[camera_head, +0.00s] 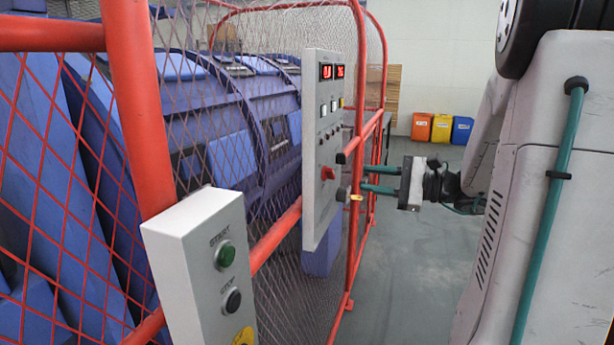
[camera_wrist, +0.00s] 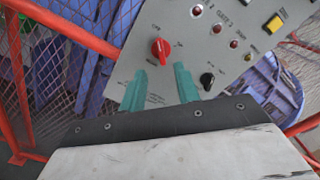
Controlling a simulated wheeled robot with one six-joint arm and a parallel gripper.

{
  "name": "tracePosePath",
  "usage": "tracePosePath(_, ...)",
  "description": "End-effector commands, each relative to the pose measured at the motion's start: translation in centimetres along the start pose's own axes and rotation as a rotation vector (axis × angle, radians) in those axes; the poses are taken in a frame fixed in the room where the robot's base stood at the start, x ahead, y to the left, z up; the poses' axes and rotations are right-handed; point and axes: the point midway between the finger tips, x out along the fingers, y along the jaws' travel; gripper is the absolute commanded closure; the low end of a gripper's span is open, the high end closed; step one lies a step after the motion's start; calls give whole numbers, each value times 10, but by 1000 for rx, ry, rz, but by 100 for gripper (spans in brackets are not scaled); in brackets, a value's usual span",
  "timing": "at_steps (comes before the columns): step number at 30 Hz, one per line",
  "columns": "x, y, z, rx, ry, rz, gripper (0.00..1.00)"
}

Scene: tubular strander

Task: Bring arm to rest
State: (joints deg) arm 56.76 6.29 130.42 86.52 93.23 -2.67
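My gripper (camera_head: 364,179) reaches left toward the grey control panel (camera_head: 322,120) on the red cage. Its two teal fingers are apart with nothing between them. In the wrist view my gripper (camera_wrist: 160,70) faces the lower part of the control panel (camera_wrist: 200,45). The red rotary knob (camera_wrist: 160,48) lies just beyond the fingertips, and a black knob (camera_wrist: 207,80) is right of the right finger. The red knob also shows in the head view (camera_head: 328,173). I cannot tell whether a fingertip touches the panel.
A red cage frame (camera_head: 138,110) with mesh encloses the blue strander (camera_head: 240,130). A white button box (camera_head: 205,262) with green and black buttons stands in front. Orange, yellow and blue bins (camera_head: 442,128) stand at the back wall. Grey floor (camera_head: 425,270) is clear right of the cage.

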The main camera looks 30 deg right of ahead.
Motion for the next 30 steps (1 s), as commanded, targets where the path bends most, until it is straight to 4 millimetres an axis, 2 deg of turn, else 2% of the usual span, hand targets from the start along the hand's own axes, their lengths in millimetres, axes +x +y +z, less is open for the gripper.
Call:
tracePosePath(7, 0, 5, -3, 5, 15, 23, 68)
tracePosePath(11, -2, 38, -8, 26, 52, 153, 68)
tracePosePath(13, -2, 63, -2, 16, 74, 272, 68)
tracePosePath(19, 7, 148, 44, -140, 90, 746, 68)
tracePosePath(24, -6, 207, 85, -423, 86, 1173, 68)
tracePosePath(27, -20, 227, 104, -641, 80, 1388, 68)
tracePosePath(30, -31, 236, 120, -871, 71, 1547, 68)
